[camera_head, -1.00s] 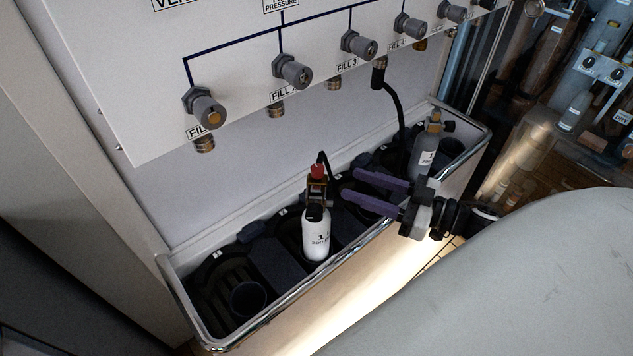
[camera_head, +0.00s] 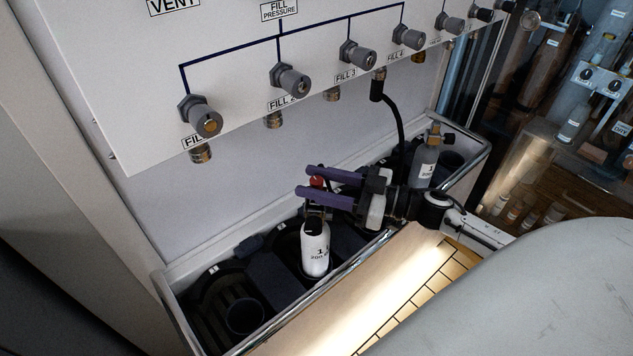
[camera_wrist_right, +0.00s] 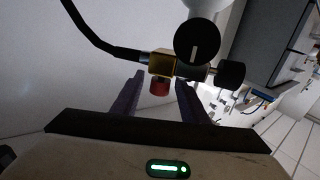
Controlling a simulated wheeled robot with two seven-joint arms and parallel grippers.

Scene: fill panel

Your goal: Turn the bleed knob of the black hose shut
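The red bleed knob (camera_head: 317,182) sits on the brass fitting atop a white cylinder (camera_head: 315,250) marked 1, which stands upright in the trough. In the wrist view the red knob (camera_wrist_right: 159,87) hangs off the brass block (camera_wrist_right: 161,64), with the black hose (camera_wrist_right: 92,35) running into it from the left. My right gripper (camera_head: 305,180) is open, its purple fingers on either side of the knob near their tips. In the wrist view the right gripper (camera_wrist_right: 158,84) shows gaps beside the knob. The gripper partly hides the fitting and hose in the head view. My left gripper is out of view.
A black valve knob (camera_wrist_right: 195,40) and a side knob (camera_wrist_right: 230,75) are close to the fingers. A grey cylinder (camera_head: 425,163) stands right in the trough (camera_head: 260,340). A hose (camera_head: 398,115) hangs from the panel (camera_head: 150,90), which carries several grey knobs.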

